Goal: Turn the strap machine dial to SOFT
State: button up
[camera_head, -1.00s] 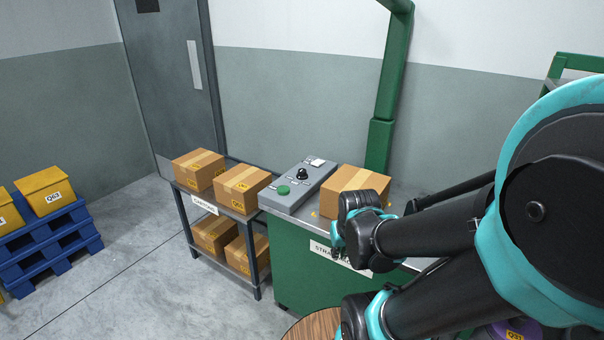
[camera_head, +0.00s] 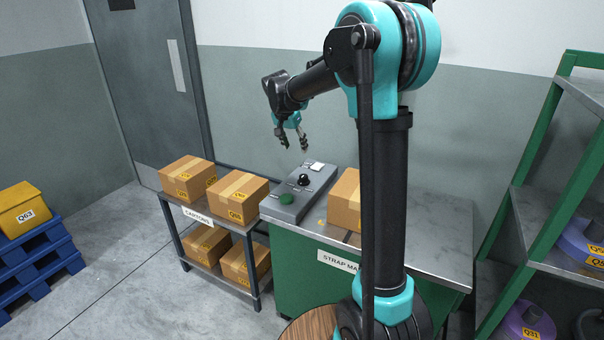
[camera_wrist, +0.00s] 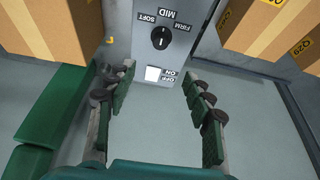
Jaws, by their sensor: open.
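The dial (camera_head: 304,180) is a black knob on the grey control box (camera_head: 318,187) atop the strap machine (camera_head: 315,280). In the wrist view the dial (camera_wrist: 160,38) lies beyond the fingertips, with SOFT, MID and FIRM printed upside down around it. A pale mark on the knob appears to face MID, but it is small. My gripper (camera_head: 294,143) is open and empty, pointing down above the back end of the box, apart from the dial. In the wrist view my gripper (camera_wrist: 158,72) has its fingers spread either side of the box.
A white ON/OFF switch (camera_wrist: 153,73) sits between the fingertips in the wrist view. A green button (camera_head: 287,199) is at the box's near end. A carton (camera_head: 344,200) stands close on the right. A cartons rack (camera_head: 197,216) stands left. The machine top's right side is clear.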

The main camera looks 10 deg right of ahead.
aim_at(304, 176)
jog(key=x, duration=1.7)
jog(key=shift+w+f, duration=0.15)
jog(key=shift+w, duration=0.05)
jog(key=shift+c, duration=0.4)
jog(key=c, duration=1.1)
jog(key=n, duration=0.2)
jog(key=n+y, duration=0.1)
jog(key=n, duration=0.1)
jog(key=shift+s+d+t+y, duration=0.1)
jog(key=shift+d+t+y, duration=0.05)
jog(key=shift+t+y, duration=0.15)
jog(key=shift+n+y, duration=0.8)
jog(key=shift+n, duration=1.7)
jog(key=shift+d, duration=0.1)
jog(key=o, duration=1.2)
